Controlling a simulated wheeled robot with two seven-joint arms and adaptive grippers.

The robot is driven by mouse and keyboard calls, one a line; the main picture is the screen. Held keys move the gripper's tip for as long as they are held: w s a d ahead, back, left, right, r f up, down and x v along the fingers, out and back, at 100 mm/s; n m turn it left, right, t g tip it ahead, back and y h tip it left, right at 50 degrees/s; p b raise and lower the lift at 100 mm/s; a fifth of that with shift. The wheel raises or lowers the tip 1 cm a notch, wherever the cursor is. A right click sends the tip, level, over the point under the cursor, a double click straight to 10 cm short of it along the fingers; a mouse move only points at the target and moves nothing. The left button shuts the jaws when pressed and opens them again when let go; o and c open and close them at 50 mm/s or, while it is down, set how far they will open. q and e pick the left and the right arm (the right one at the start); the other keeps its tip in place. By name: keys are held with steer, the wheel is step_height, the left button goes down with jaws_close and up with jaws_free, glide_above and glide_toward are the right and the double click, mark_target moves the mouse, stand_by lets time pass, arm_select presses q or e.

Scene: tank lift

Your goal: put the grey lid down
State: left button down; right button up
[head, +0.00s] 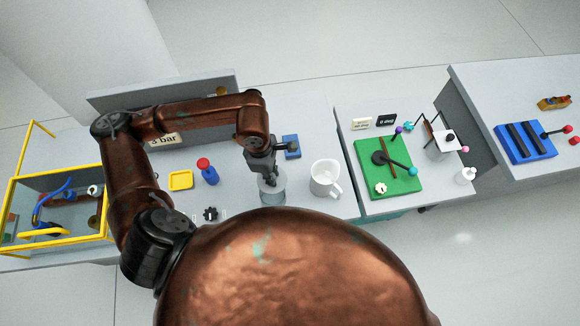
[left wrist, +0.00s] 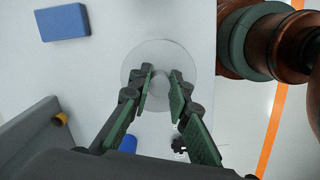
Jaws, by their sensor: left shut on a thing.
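The grey lid (head: 272,192) is a round, pale disc over the grey table, left of the white pot. My left gripper (head: 268,178) comes down on it from above. In the left wrist view the lid (left wrist: 146,60) lies below the fingers, and my left gripper (left wrist: 160,84) is shut on its small central knob. I cannot tell whether the lid's underside touches the table. My right gripper is not in view.
A white pot (head: 325,178) stands close right of the lid, a blue block (head: 291,146) behind it. A blue bottle with a red cap (head: 209,172), a yellow tray (head: 181,180) and a black gear-like piece (head: 210,214) are left. A yellow-framed tank (head: 60,240) stands far left.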

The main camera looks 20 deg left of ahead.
arm_select(q)
steer(key=n, duration=0.1)
steer(key=s+n, duration=0.1)
steer(key=shift+d+f+n, duration=0.15)
steer(key=shift+f+n, duration=0.1)
steer(key=shift+n, duration=0.05)
steer(key=shift+s+f+n, duration=0.1)
steer(key=shift+n, duration=0.5)
steer(key=w+a+f, duration=0.2)
steer(key=w+f, duration=0.1)
steer(key=w+a+f, duration=0.2)
steer(key=w, duration=0.2)
steer(key=w+a+f+p, duration=0.1)
steer(key=w+a+f, duration=0.1)
steer(key=w+f, duration=0.1)
steer(key=shift+w+a+f, duration=0.35)
steer(key=shift+w, duration=0.1)
steer(key=shift+w+a+f, duration=0.3)
steer(key=shift+w+f, duration=0.15)
steer(key=shift+f, duration=0.25)
step_height(320, 180, down, 3)
steer(key=shift+r+p, duration=0.1)
steer(key=shift+p, duration=0.35)
